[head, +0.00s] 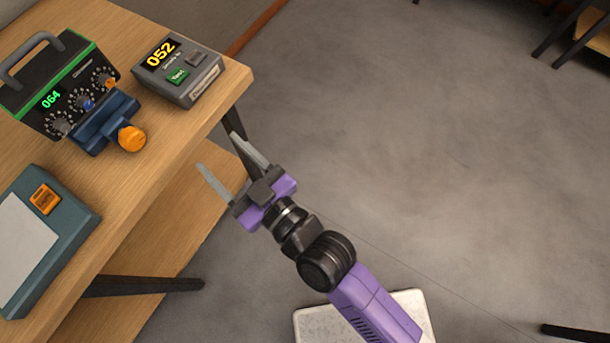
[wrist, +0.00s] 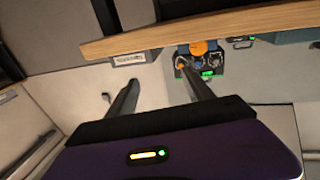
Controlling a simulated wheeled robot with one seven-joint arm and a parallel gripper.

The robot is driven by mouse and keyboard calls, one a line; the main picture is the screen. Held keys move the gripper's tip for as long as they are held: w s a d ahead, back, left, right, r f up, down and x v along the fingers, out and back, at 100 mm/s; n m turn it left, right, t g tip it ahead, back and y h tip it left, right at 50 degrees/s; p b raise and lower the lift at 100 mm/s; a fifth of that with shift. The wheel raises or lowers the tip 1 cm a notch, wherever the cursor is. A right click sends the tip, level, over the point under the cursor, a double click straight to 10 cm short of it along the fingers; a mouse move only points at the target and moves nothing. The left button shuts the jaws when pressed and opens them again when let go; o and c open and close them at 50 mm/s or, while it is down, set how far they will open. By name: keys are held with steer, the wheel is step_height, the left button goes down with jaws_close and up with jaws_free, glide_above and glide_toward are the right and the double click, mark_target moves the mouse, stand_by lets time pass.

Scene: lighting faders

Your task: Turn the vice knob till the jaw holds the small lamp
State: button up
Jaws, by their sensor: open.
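The blue vice (head: 97,127) sits on the wooden bench in front of a dark box. Its orange round knob (head: 132,138) faces the bench's front edge. The knob also shows small and far off in the wrist view (wrist: 199,47). I cannot make out the small lamp or whether the vice jaw touches anything. My gripper (head: 218,151) is open and empty, beyond the bench's edge, to the right of the knob and apart from it. Its two fingers also show in the wrist view (wrist: 159,82).
The dark box (head: 72,78) has a green 064 display, dials and a handle. A grey box (head: 190,82) reading 052 stands at the bench's right end. A teal box (head: 75,222) with an orange switch lies nearer. The bench (head: 150,190) has a lower shelf. Open floor lies right.

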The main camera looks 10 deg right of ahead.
steer(key=s+d+m+t+h, duration=0.2)
steer(key=s+d+m+h, duration=0.2)
steer(key=d, duration=1)
steer(key=shift+s+f, duration=0.4)
steer(key=shift+s, duration=0.6)
steer(key=shift+c, duration=0.4)
steer(key=c, duration=0.5)
